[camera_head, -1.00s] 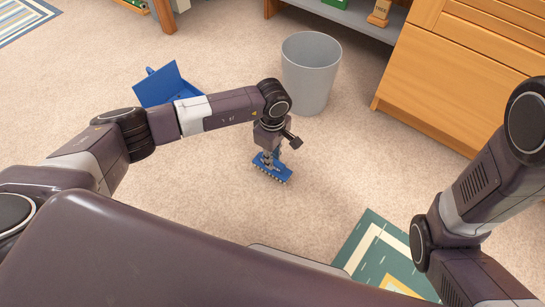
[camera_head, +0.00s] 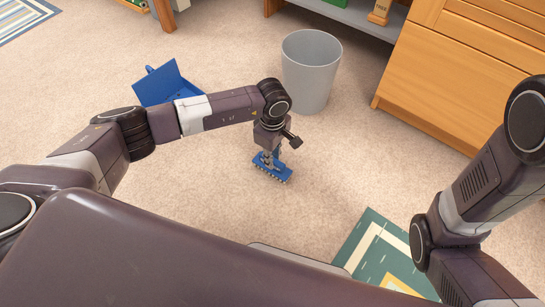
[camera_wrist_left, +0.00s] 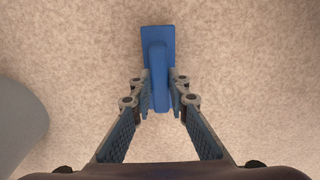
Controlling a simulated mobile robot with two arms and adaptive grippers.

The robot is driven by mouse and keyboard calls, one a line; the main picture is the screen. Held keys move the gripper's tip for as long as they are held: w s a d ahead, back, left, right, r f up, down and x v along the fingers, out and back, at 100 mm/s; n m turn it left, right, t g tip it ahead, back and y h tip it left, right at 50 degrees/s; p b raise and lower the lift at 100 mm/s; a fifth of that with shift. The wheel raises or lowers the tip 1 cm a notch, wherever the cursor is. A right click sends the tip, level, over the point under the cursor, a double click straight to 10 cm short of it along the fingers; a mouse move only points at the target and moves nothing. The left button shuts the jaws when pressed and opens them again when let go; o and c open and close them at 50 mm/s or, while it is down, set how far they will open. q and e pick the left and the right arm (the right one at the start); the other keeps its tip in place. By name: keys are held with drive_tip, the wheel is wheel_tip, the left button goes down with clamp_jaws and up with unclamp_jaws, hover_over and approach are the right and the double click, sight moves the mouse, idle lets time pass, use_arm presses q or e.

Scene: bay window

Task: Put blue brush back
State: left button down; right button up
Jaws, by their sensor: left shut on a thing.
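The blue brush (camera_head: 271,167) is at the tip of my left gripper (camera_head: 268,153) in the head view, low over the carpet or on it; I cannot tell which. In the left wrist view the brush's handle (camera_wrist_left: 158,75) runs between the two fingers of my left gripper (camera_wrist_left: 161,95), which is shut on it. The brush's head lies beyond the fingertips. A blue dustpan (camera_head: 172,84) lies on the carpet at the left, partly hidden behind my left arm. My right arm shows at the right edge, but its gripper is out of view.
A grey waste bin (camera_head: 311,72) stands just behind my left gripper, and its side also shows in the left wrist view (camera_wrist_left: 18,125). A wooden drawer cabinet (camera_head: 455,75) is at the right. A green patterned rug (camera_head: 375,245) lies in front. Carpet between is clear.

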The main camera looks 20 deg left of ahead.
use_arm(q)
drive_tip(key=c, duration=1.8)
unclamp_jaws()
drive_tip(key=shift+o, duration=0.2)
